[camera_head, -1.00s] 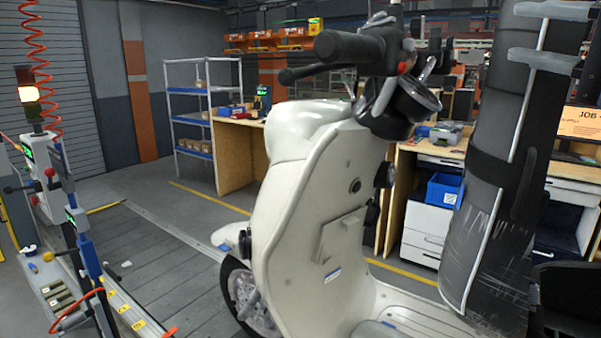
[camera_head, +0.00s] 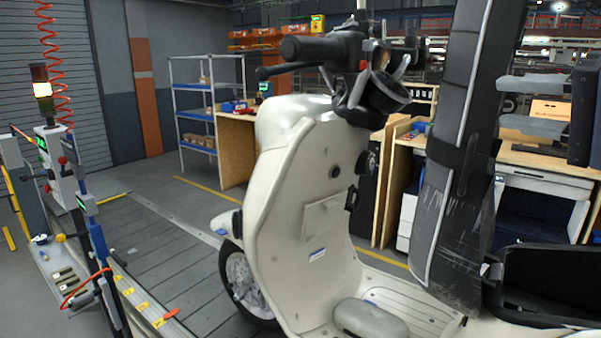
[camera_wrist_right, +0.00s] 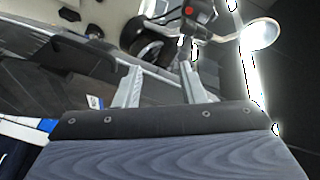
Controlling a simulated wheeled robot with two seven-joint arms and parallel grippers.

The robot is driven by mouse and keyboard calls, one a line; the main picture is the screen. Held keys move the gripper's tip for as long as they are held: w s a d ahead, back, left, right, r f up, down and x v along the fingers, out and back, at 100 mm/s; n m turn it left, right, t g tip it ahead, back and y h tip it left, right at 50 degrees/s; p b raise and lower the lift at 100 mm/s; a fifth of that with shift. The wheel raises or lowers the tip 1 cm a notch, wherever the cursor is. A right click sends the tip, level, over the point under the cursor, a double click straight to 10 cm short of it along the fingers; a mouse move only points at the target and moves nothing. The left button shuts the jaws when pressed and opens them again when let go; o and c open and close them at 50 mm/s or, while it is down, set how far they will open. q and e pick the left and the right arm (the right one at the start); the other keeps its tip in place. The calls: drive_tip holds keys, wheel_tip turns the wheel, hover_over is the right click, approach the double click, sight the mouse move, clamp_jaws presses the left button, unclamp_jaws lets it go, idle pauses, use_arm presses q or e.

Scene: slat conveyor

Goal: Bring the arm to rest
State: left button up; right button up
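My right gripper (camera_head: 503,102) is at the right of the head view, pointing left, with its two grey fingers apart and nothing between them. The right wrist view also shows it open and empty (camera_wrist_right: 158,66). A cream scooter (camera_head: 305,190) stands upright on the slat conveyor (camera_head: 165,255). The gripper is to the right of the scooter's handlebar (camera_head: 325,48). A tall dark panel with a strap (camera_head: 465,165), apparently the raised seat, stands left of the gripper in the picture; I see no contact. My left gripper is out of view.
An open black compartment (camera_head: 535,285) is below the right gripper. Workbenches (camera_head: 545,162) with a monitor stand behind. A control post with a light tower (camera_head: 42,90) and blue stand (camera_head: 98,240) line the left side. A blue shelf rack (camera_head: 196,115) is at the back.

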drive_tip(key=s+a+f+n+g+h, duration=0.1)
drive_tip(key=s+f, duration=0.4)
drive_tip(key=f, duration=0.9)
drive_tip(key=s+a+f+n+g+h+p, duration=0.1)
drive_tip(key=s+f+g, duration=0.4)
drive_tip(key=f, duration=1)
drive_tip(key=s+a+f+n+g+h+p, duration=0.1)
drive_tip(key=s+a+f+n+g+h, duration=0.2)
drive_tip(key=f, duration=1.1)
drive_tip(key=shift+s+a+f+g, duration=0.3)
drive_tip(key=shift+s+a, duration=0.1)
drive_tip(key=shift+s, duration=0.85)
